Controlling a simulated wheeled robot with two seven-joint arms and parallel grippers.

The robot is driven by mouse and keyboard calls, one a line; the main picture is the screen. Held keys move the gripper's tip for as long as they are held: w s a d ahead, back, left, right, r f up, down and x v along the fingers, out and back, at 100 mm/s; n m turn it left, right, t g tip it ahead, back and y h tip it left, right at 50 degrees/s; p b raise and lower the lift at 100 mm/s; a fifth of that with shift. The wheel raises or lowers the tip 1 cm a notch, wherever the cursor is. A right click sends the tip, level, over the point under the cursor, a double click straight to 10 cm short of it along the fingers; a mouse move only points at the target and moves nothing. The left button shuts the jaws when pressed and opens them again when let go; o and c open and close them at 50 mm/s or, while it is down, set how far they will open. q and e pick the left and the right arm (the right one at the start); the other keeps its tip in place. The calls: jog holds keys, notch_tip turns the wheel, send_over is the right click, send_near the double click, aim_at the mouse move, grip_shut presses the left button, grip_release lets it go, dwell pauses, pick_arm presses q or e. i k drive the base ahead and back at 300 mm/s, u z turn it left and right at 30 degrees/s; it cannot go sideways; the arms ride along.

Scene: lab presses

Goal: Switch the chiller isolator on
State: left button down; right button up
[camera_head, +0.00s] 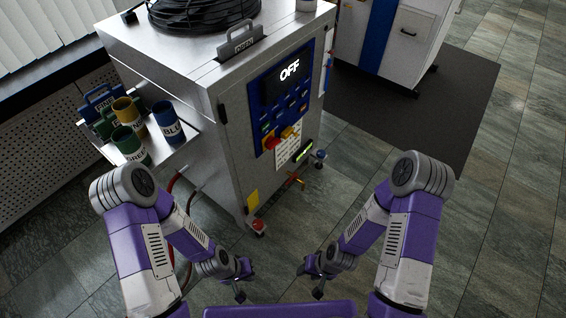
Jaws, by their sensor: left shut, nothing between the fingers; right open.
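The chiller (165,75) is a pale metal cabinet with a blue control panel (258,98) on its front. My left gripper (242,288) is shut and empty, low in front of the chiller and well apart from the panel. My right gripper (312,284) is open and empty, to its right, also clear of the chiller.
A side shelf (172,140) on the chiller's left holds labelled green, yellow and blue cups (168,121). A coiled black hose or fan (200,12) lies on top. Another cabinet (405,35) stands behind on a dark mat (460,95). Tiled floor at right is clear.

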aim_at(271, 143)
jog(key=k, duration=0.55)
jog(key=z, duration=0.8)
jog(key=i, duration=0.65)
jog(key=z, duration=0.55)
jog(key=i, duration=0.75)
jog(key=u, duration=0.95)
jog(key=i, duration=0.4)
jog(key=u, duration=0.4)
